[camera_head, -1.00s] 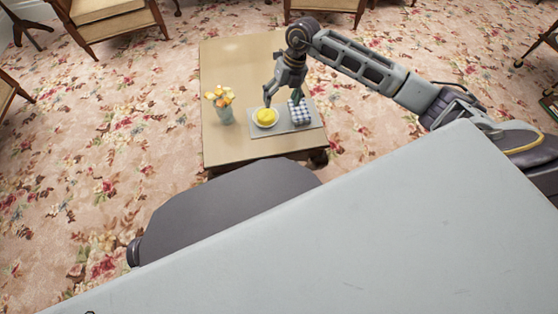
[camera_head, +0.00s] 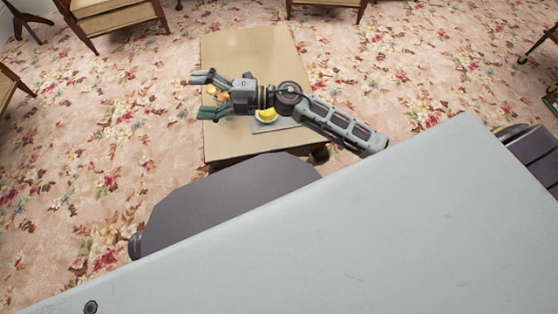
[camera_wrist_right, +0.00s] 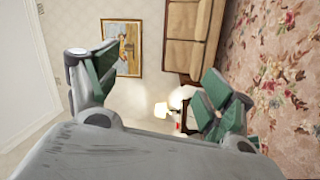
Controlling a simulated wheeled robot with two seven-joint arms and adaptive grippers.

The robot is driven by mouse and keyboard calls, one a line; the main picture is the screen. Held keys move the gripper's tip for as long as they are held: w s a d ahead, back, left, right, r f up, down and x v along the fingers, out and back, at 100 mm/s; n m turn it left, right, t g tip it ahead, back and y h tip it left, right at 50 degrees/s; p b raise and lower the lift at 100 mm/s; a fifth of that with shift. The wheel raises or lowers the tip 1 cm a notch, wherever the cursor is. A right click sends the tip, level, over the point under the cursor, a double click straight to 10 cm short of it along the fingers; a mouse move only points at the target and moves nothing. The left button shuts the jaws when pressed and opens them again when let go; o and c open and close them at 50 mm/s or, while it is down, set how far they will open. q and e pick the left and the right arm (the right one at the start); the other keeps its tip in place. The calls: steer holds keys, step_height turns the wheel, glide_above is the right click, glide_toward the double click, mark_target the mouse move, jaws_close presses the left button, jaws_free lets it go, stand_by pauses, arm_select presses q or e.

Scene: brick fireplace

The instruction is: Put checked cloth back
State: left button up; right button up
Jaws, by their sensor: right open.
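The checked cloth does not show now; my right arm covers the spot on the grey tray (camera_head: 287,125) where it showed earlier. My right gripper (camera_head: 204,95) is open, its fingers pointing left, in front of the left part of the low table (camera_head: 245,50) as seen from the head. In the right wrist view the gripper's green-padded fingers (camera_wrist_right: 155,95) are wide apart with nothing held between them. My left gripper is in neither view.
A yellow item (camera_head: 267,115) sits at the tray's left part. Orange flowers (camera_head: 216,88) are mostly hidden behind my right gripper. Chairs (camera_head: 115,18) stand beyond the table on floral carpet (camera_head: 80,150). The wrist view shows a sofa (camera_wrist_right: 188,38) and a framed picture (camera_wrist_right: 122,47).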

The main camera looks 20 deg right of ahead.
steer(key=w+d+f+m+t+h, duration=0.1)
steer(key=w+d+m+t+h, duration=0.2)
steer(key=d+m+t+h, duration=0.65)
steer(key=s+d+f+m+g+h, duration=0.25)
steer(key=f+m+h, duration=0.25)
steer(key=f+m, duration=0.6)
steer(key=s+d+f+m+g, duration=0.1)
steer(key=s+f, duration=0.1)
steer(key=s+f+m+g, duration=0.1)
steer(key=s+f+m, duration=0.1)
steer(key=s+f, duration=0.1)
steer(key=s+d+f+m+g+h, duration=0.1)
steer(key=s+f+g, duration=0.1)
steer(key=f, duration=0.1)
steer(key=shift+s+d+f, duration=0.15)
steer(key=shift+d+f, duration=0.1)
steer(key=shift+d, duration=0.05)
steer(key=s+a+f+m+g+y, duration=0.1)
steer(key=s+f+g, duration=0.4)
steer(key=s, duration=0.7)
steer(key=shift+s+a+f+g, duration=0.3)
steer(key=shift+a+f, duration=0.1)
steer(key=shift+f, duration=0.35)
